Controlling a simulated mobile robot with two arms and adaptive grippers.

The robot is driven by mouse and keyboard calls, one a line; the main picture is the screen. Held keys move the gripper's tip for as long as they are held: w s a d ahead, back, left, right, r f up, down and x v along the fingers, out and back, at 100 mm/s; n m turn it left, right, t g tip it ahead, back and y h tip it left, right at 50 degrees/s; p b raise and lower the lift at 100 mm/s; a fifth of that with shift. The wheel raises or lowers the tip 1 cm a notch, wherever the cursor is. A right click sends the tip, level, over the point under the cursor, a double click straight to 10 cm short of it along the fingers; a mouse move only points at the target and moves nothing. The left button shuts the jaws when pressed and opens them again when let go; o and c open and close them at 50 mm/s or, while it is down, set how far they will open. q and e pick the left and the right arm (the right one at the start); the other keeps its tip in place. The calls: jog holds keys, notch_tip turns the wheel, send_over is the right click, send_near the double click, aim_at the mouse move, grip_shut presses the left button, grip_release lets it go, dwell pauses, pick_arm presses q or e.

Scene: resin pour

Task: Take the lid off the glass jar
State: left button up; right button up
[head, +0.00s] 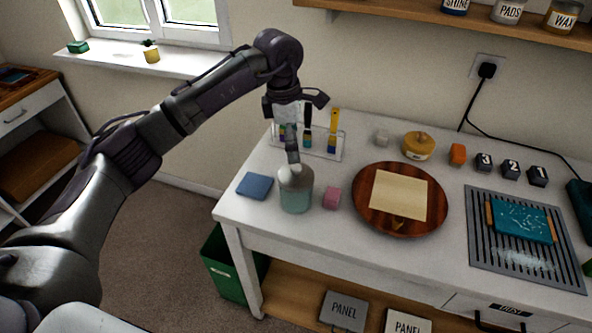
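The glass jar (296,197) stands upright near the left front of the white table. Its lower part is teal and its upper part is pale grey; the lid is hard to tell apart from the jar's top. My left gripper (292,158) reaches down from above, with its tip at the top of the jar. I see it nearly edge-on, so I cannot tell whether its fingers are closed on the lid or whether they touch it. My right gripper is not in view.
A blue cloth (255,186) lies left of the jar and a pink block (332,197) right of it. A round wooden board (368,223) is further right. A brush rack (335,156) stands behind. A yellow pot (418,147) and a slotted mat (481,237) are to the right.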

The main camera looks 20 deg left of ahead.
aim_at(296, 167)
pick_arm(q)
jog(key=shift+d+f, duration=0.15)
jog(key=shift+f, duration=0.8)
jog(key=shift+s+d+f+p, duration=0.1)
jog(key=shift+f+p, duration=0.45)
jog(key=shift+p, duration=0.1)
notch_tip(296, 167, down, 4)
jog(key=shift+d+r+p, duration=0.15)
jog(key=shift+p, duration=0.75)
jog(key=shift+f, duration=0.4)
jog(key=shift+c, duration=0.2)
jog(key=shift+s, duration=0.1)
grip_shut()
